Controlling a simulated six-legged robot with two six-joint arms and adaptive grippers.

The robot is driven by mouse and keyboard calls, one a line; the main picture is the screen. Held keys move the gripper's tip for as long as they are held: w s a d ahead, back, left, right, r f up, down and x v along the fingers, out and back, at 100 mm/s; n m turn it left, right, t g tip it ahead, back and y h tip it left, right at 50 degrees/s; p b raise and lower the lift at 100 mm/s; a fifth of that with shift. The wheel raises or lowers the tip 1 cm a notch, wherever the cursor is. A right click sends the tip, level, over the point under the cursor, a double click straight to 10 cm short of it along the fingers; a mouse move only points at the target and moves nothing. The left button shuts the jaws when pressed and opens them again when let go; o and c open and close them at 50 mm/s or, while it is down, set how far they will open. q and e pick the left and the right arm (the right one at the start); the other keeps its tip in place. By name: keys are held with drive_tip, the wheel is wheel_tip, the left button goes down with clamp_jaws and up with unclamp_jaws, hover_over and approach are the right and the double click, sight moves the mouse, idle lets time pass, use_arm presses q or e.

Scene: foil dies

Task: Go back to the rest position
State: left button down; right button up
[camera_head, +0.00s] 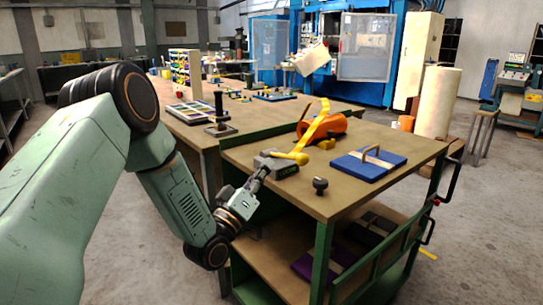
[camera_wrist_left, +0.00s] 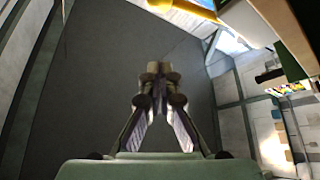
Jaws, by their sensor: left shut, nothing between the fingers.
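My left arm comes in from the left in the head view and bends back up from its wrist. My left gripper (camera_head: 260,176) is at the left edge of the wooden bench (camera_head: 390,140), by a grey block (camera_head: 279,166) with a yellow-ended tool (camera_head: 292,157). Whether it touches them I cannot tell. In the left wrist view the fingers of the left gripper (camera_wrist_left: 160,76) meet at the tips with nothing between them. My right gripper is not in view.
A blue block (camera_head: 368,166) with a wooden handle, an orange cylinder (camera_head: 331,127), a yellow strip (camera_head: 317,120) and a black knob (camera_head: 320,185) are on the bench. A shelf (camera_head: 285,255) lies below. Open floor (camera_head: 130,250) shows left of the bench.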

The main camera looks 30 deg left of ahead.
use_arm(q)
drive_tip(key=shift+s+d+f, duration=0.1)
drive_tip(key=shift+s, duration=0.05)
idle(0.3)
drive_tip(key=s+d+f+m+g, duration=0.1)
drive_tip(key=s+d+f+g, duration=0.2)
drive_tip(key=f, duration=0.5)
drive_tip(key=s+d+f+m+g+y, duration=0.1)
drive_tip(key=s+f+g, duration=0.1)
drive_tip(key=f+g, duration=0.35)
drive_tip(key=s+d+f+m+g, duration=0.1)
drive_tip(key=s+d+f+g, duration=0.15)
drive_tip(key=f, duration=0.65)
drive_tip(key=s+d+f+m+g, duration=0.1)
drive_tip(key=s+f+g, duration=0.3)
drive_tip(key=s, duration=0.7)
drive_tip(key=s+d+f+m+g, duration=0.1)
drive_tip(key=s+f+g, duration=0.3)
drive_tip(key=s, duration=0.6)
drive_tip(key=s+d+f+m+g+y, duration=0.1)
drive_tip(key=s+f+g, duration=0.3)
drive_tip(key=s, duration=0.7)
drive_tip(key=shift+s+d+f, duration=0.35)
drive_tip(key=shift+d+f, duration=0.25)
